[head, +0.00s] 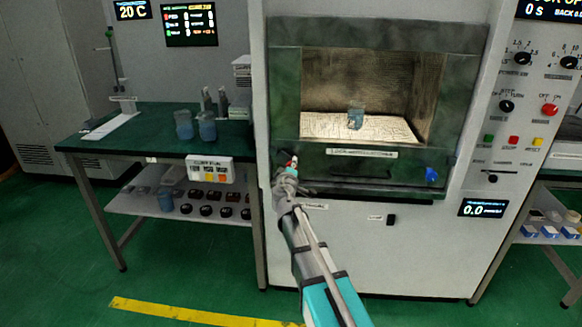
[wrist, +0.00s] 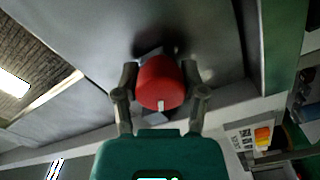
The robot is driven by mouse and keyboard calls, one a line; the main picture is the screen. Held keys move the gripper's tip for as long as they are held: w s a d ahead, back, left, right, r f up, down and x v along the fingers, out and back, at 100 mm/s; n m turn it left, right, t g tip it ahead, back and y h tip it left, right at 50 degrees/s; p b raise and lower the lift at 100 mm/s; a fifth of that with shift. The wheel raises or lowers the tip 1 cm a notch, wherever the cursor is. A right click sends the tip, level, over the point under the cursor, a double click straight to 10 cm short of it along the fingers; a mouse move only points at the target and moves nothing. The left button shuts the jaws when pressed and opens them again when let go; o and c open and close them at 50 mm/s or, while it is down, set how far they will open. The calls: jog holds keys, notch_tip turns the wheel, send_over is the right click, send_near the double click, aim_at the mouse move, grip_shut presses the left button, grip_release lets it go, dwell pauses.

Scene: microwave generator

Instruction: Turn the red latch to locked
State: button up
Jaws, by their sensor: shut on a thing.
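The red latch (wrist: 160,80) is a round red knob with a small white mark at its lower edge in the wrist view. My gripper (wrist: 160,92) has a finger on each side of it and is shut on it. In the head view my gripper (head: 288,168) is at the lower left of the microwave generator's front (head: 350,245), and only a bit of the red latch (head: 294,159) shows past it. The fingers hide the rest of the latch there.
A blue knob (head: 431,174) sits at the front's lower right. A beaker (head: 355,118) stands inside the lit chamber. A green-topped bench (head: 130,135) with beakers stands to the left. A control panel with dials and coloured buttons is at the right.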

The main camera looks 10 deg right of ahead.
jog(key=o, duration=1.1)
jog(key=shift+o, duration=0.2)
jog(key=shift+s, duration=0.1)
jog(key=v, duration=1.1)
jog(key=shift+s, duration=0.35)
